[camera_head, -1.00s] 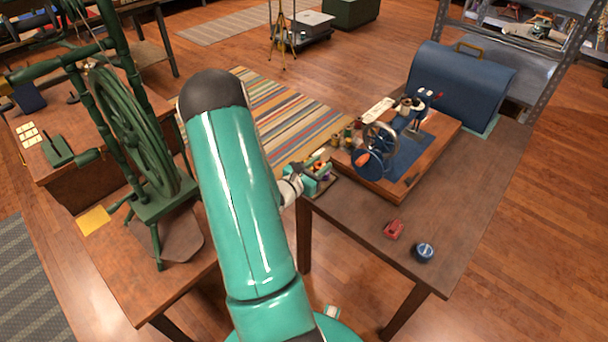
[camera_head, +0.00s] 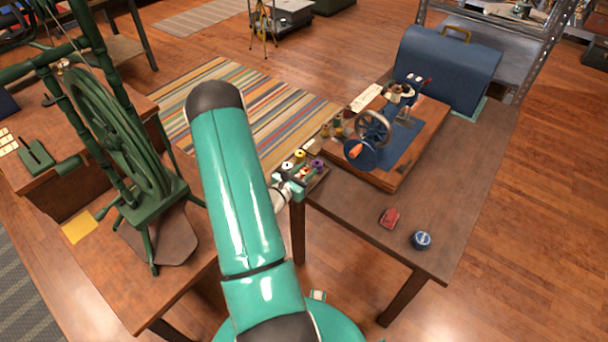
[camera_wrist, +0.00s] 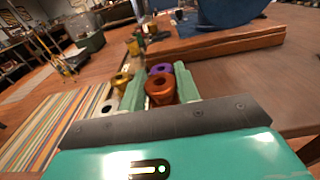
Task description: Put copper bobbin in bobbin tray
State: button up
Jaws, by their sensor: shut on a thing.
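My gripper (camera_wrist: 159,92) is shut on the copper bobbin (camera_wrist: 160,88), which sits between its two green fingers in the wrist view. In the head view my gripper (camera_head: 290,182) is at the near-left corner of the right table, beside the bobbin tray (camera_head: 319,183); the copper bobbin cannot be made out there. The tray holds a yellow bobbin (camera_head: 299,155), a pale bobbin (camera_head: 287,166) and a purple bobbin (camera_head: 317,164). In the wrist view the purple bobbin (camera_wrist: 161,69) shows just behind the copper one. My fingers hide part of the tray.
A hand-crank sewing machine (camera_head: 385,135) stands on a wooden base behind the tray, with small spools (camera_head: 333,129) beside it. A red item (camera_head: 389,217) and a blue tin (camera_head: 421,240) lie on the table's near side. A green spinning wheel (camera_head: 120,140) stands left.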

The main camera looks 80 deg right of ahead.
jog(key=shift+w+f, duration=0.15)
jog(key=shift+f, duration=0.9)
jog(key=shift+f, duration=0.15)
jog(key=o, duration=1)
jog(key=shift+c, duration=0.2)
jog(key=v, duration=1.2)
